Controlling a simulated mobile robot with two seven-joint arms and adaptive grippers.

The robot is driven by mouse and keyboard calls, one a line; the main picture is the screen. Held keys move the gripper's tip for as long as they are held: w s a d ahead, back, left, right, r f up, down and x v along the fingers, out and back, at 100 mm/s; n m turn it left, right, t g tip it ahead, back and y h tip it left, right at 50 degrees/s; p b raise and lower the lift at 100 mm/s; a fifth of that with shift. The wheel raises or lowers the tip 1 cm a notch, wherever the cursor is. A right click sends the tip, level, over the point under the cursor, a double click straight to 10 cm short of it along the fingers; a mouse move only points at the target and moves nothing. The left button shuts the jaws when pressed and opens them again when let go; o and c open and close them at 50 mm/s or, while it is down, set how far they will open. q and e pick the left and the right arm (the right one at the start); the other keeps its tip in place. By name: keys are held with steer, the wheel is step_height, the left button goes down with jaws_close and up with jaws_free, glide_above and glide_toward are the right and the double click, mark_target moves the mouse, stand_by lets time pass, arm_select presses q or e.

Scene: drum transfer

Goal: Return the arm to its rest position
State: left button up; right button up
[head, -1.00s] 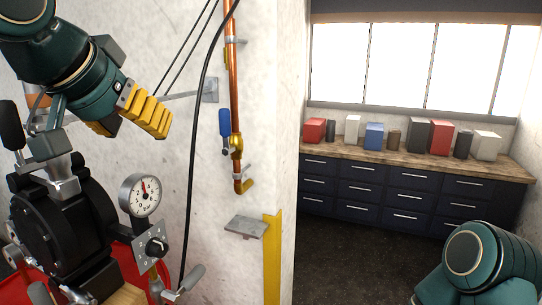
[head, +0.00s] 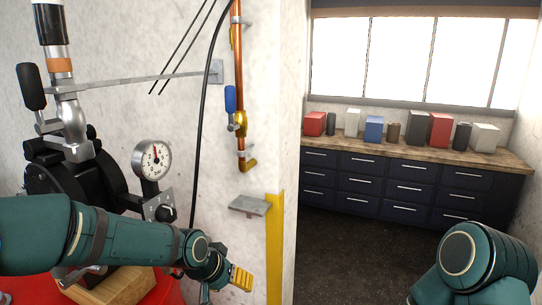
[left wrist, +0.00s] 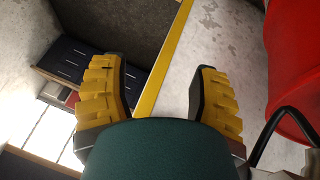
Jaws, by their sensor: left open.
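My left arm crosses the lower left of the head view, in front of the black pump-like machine (head: 105,178). Its left gripper (head: 238,280) is low, near the corner post with the yellow strip (head: 275,240); only yellow finger pads show there. In the left wrist view the left gripper (left wrist: 160,95) is open, its two yellow ribbed fingers wide apart with nothing between them but background. My right arm shows only as a teal link at the lower right; the right gripper is out of view.
A pressure gauge (head: 152,160) is on the machine. A copper pipe (head: 239,70) with a blue-handled valve (head: 231,100) runs down the wall above a small metal shelf (head: 250,205). A red drum (left wrist: 297,60) stands beside the gripper. Dark floor (head: 345,245) is clear toward the cabinets (head: 385,190).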

arm_select(q)
steer(key=s+f+n+g+b, duration=0.1)
steer(key=s+f, duration=0.5)
steer(key=f, duration=0.4)
steer(key=s+f+n+b, duration=0.1)
steer(key=s+f, duration=0.5)
steer(key=f, duration=0.4)
steer(key=s+f+n+g+b, duration=0.1)
steer(key=s+f, duration=0.6)
steer(key=f, duration=0.3)
steer(key=shift+a+f+n+g+b, duration=0.3)
steer(key=shift+a+n+b, duration=0.1)
steer(key=shift+a, duration=0.05)
steer(key=shift+w, duration=0.1)
stand_by(0.4)
